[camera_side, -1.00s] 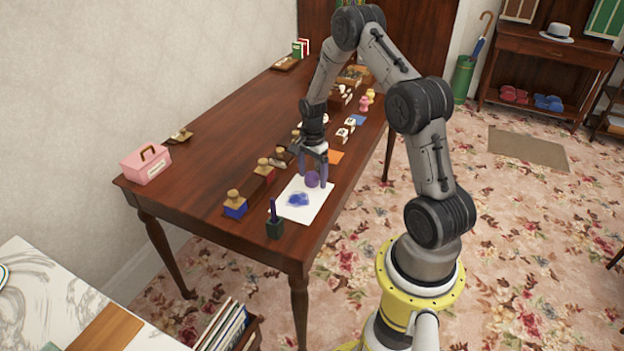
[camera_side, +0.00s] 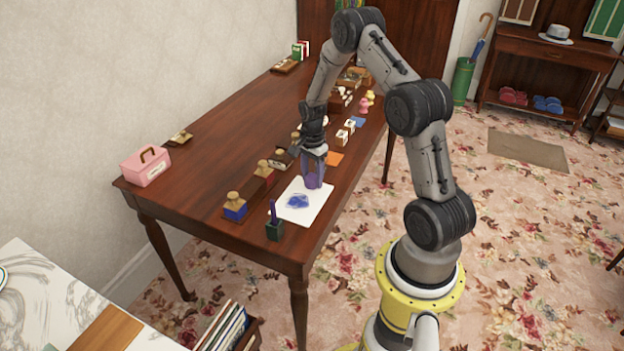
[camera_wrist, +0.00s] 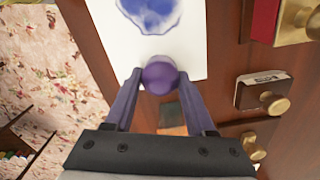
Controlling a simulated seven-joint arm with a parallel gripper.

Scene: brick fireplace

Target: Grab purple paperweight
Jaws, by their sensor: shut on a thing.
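The purple paperweight (camera_wrist: 160,76) is round and sits between the two fingers of my gripper (camera_wrist: 158,82) in the wrist view. The fingers touch it on both sides, and it is at the edge of a white sheet (camera_wrist: 196,40) with a blue blot. In the side view my gripper (camera_side: 314,178) points down at the upper right part of the white sheet (camera_side: 318,208). The paperweight is mostly hidden behind the fingers there. It is at about the level of the table top; I cannot tell a gap under it.
Wooden-handled stamps (camera_side: 235,207) stand in a row left of the sheet. A dark pen holder (camera_side: 275,228) stands in front of it. An orange paper (camera_side: 334,158) and small white blocks (camera_side: 345,130) lie behind. The left part of the brown table (camera_side: 200,165) is mostly clear.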

